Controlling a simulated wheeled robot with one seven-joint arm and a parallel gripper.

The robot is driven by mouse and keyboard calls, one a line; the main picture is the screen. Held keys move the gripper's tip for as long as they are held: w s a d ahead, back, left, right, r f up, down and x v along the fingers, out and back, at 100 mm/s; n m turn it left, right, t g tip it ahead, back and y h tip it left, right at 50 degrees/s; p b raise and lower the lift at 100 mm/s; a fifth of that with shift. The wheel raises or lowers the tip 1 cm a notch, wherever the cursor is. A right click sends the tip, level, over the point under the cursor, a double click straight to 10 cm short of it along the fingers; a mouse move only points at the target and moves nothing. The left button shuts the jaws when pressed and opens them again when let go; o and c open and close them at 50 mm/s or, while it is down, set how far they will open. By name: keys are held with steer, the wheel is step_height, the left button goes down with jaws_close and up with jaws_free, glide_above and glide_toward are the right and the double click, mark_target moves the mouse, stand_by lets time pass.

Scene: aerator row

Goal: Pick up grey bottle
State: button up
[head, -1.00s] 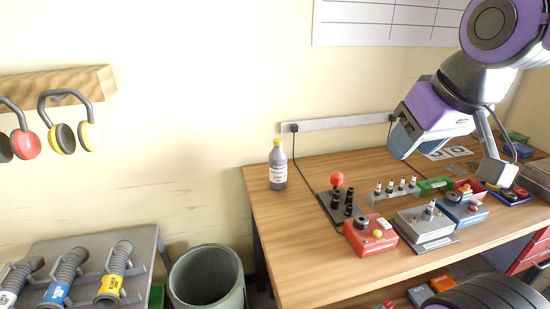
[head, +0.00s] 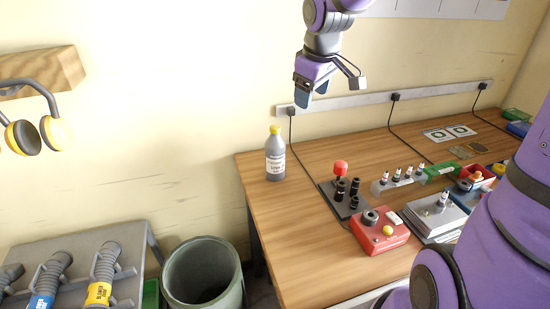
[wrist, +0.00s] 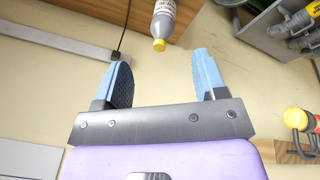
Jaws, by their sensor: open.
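The grey bottle (head: 275,158) has a yellow cap and a white label. It stands upright on the wooden bench near its back left corner. It also shows at the top of the wrist view (wrist: 163,22), cap towards me, beyond my fingertips and roughly between them. My gripper (head: 318,92) is open and empty, above the bench and to the upper right of the bottle in the head view. In the wrist view its two blue fingers (wrist: 163,72) are spread wide and do not touch the bottle.
A grey-green bin (head: 203,275) stands below the bench's left edge. A socket rail (head: 370,99) with cables runs along the wall.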

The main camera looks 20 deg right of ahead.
mark_target(275, 127)
steer(key=w+f+n+y, duration=0.35)
steer(key=w+f, duration=0.45)
steer(key=w, duration=0.5)
steer(key=x, duration=1.1)
steer(key=shift+w+a+r, duration=0.15)
steer(key=shift+a, duration=0.15)
jaws_close()
